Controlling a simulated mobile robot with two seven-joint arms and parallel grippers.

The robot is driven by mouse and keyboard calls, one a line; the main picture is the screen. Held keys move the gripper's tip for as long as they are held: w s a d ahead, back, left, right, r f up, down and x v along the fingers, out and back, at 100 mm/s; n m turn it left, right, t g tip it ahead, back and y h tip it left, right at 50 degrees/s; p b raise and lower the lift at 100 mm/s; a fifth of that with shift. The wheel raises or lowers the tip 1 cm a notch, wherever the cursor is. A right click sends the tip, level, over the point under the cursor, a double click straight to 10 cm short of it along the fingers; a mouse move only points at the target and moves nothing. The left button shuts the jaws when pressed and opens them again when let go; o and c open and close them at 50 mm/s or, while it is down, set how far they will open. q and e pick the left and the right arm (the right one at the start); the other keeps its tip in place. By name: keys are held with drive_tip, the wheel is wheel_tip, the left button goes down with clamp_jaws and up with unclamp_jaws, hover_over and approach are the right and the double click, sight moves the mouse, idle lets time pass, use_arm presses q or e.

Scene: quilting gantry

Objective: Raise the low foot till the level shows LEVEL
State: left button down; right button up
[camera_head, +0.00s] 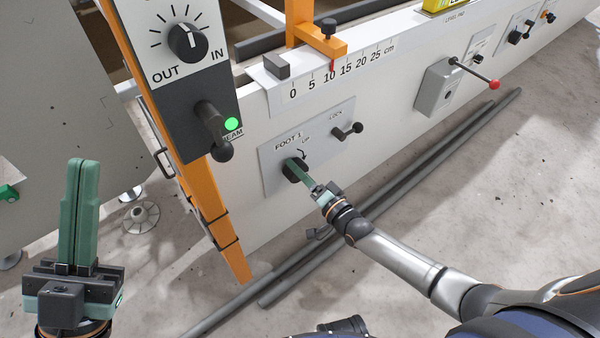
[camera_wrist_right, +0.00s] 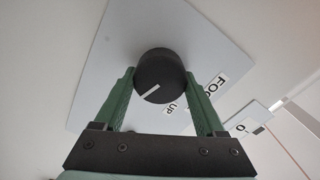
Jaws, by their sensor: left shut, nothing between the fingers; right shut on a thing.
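The black FOOT 1 knob (camera_head: 294,170) sits on a grey plate (camera_head: 330,140) on the white beam, with an UP arrow beside it. My right gripper (camera_head: 303,172) is shut on this knob; in the right wrist view the green fingers stand on both sides of the knob (camera_wrist_right: 160,76). A white pointer line shows on its face. A black LOCK lever (camera_head: 347,131) is on the same plate. A yellow level (camera_head: 440,5) is cut off at the top edge above the LEVEL PAD label; its reading is not visible. My left gripper (camera_head: 76,165) is shut and empty, pointing up.
A dark control box with an IN/OUT dial (camera_head: 187,41) and a green light (camera_head: 232,124) hangs on the orange post. A red-tipped lever (camera_head: 494,85) juts from a grey box at right. Grey pipes (camera_head: 440,150) lie on the concrete floor below the beam.

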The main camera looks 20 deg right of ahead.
drive_tip(key=shift+f+m+b, duration=0.1)
drive_tip(key=shift+m+b, duration=0.2)
drive_tip(key=shift+m, duration=0.9)
drive_tip(key=o, duration=1.3)
drive_tip(key=shift+s, duration=0.1)
drive_tip(key=p+v, duration=0.3)
drive_tip(key=v, duration=0.9)
drive_tip(key=shift+s+d, duration=0.1)
drive_tip(key=shift+s, duration=0.05)
